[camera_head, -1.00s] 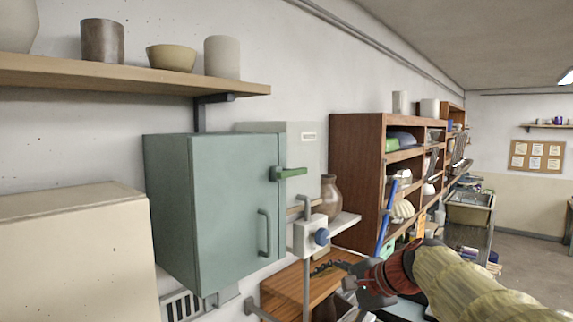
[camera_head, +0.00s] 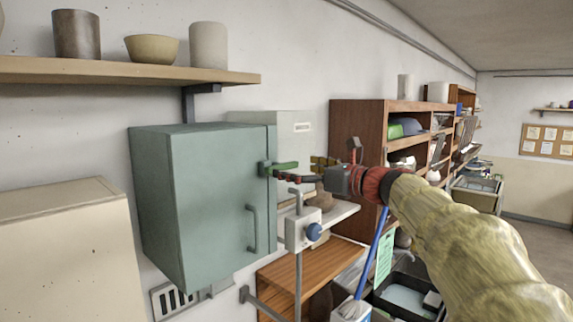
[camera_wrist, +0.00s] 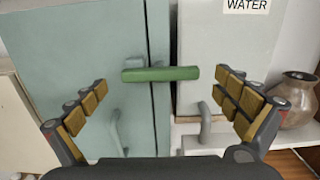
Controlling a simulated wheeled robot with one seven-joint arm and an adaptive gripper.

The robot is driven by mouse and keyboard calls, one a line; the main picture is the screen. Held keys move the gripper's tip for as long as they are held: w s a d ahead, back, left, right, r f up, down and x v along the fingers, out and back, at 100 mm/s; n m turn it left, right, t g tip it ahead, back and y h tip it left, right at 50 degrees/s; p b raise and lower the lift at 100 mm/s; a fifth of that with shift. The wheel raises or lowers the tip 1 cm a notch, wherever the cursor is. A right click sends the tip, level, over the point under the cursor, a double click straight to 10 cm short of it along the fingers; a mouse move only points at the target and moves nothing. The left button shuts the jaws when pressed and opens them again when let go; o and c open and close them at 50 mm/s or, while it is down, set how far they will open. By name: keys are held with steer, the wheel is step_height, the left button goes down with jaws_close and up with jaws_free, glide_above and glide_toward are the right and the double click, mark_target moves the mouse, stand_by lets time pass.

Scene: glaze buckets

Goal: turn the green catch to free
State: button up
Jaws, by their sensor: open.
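The green catch (camera_head: 284,166) sits at the upper right edge of the grey-green cabinet (camera_head: 200,190) and lies about horizontal, across the gap at the door's edge. The wrist view shows the green catch (camera_wrist: 161,74) level and centred ahead of my gripper. My gripper (camera_head: 300,170) is at the height of the catch, on its right side. In the wrist view my gripper (camera_wrist: 168,105) is open, with padded fingers wide apart on either side of the catch and nothing between them. I cannot tell whether a finger touches the catch.
The cabinet's door handle (camera_head: 251,229) hangs below the catch. A white box with a blue knob (camera_head: 313,232) stands below my gripper. A box labelled WATER (camera_wrist: 220,50) and a brown vase (camera_wrist: 297,98) are to the right. A shelf with pots (camera_head: 130,72) hangs above.

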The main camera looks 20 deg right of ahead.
mark_target(285, 166)
steer(key=shift+p+x, duration=0.35)
steer(key=shift+x, duration=1.4)
steer(key=shift+c, duration=0.5)
steer(key=c, duration=0.9)
